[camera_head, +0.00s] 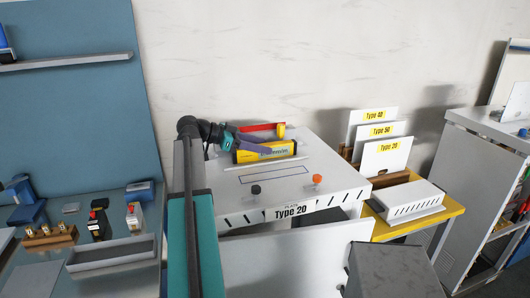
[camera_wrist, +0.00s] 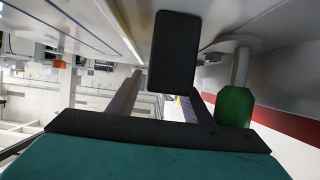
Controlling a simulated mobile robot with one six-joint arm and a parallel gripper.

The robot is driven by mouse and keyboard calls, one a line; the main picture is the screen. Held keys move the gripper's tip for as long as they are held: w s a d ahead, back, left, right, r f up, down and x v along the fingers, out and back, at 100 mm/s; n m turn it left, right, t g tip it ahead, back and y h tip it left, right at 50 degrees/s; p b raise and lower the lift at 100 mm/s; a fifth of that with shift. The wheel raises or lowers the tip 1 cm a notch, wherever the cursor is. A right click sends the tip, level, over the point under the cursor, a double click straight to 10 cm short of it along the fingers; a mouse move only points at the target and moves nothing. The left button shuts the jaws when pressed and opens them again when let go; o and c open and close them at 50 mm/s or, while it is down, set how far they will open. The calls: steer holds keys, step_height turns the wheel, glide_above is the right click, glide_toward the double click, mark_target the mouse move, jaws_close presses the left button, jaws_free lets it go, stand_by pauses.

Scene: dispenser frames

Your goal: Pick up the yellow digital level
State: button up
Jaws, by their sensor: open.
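The yellow digital level (camera_head: 280,152) lies on the white top of the machine marked Type 20, in the head view. It is a long yellow block with dark lettering. My gripper (camera_head: 258,147) reaches in from the left, and its purple-grey fingers overlap the level's left and upper part in this view. I cannot tell whether they touch it. In the wrist view my gripper (camera_wrist: 165,90) has its two fingers apart, with a dark block in front of them. I cannot make out the level there.
A red tool (camera_head: 262,127) with a yellow end lies behind the level, and a thin pale bar (camera_head: 265,164) lies in front. Black (camera_head: 256,190) and orange (camera_head: 317,180) knobs stand near the machine's front. Labelled white plates (camera_head: 386,158) stand right. A blue panel (camera_head: 75,100) rises left.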

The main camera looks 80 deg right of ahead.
jaws_close()
steer(key=shift+r, duration=0.15)
stand_by(0.4)
steer(key=shift+r+b, duration=0.95)
steer(key=shift+r, duration=0.65)
steer(key=s+a+b, duration=0.1)
steer(key=a, duration=0.3)
steer(key=s+a+b, duration=0.1)
steer(key=s+a, duration=0.1)
steer(key=a, duration=0.3)
steer(key=s+a+r+b, duration=0.1)
steer(key=s+a+b, duration=0.1)
steer(key=a, duration=0.2)
steer(key=shift+a+r, duration=0.1)
steer(key=shift+a, duration=0.1)
steer(key=shift+s+a+r, duration=0.1)
steer(key=shift+s+a, duration=0.1)
steer(key=shift+a, duration=0.2)
steer(key=shift+s+a+r, duration=0.1)
steer(key=shift+s+a, duration=0.05)
steer(key=shift+a, duration=0.25)
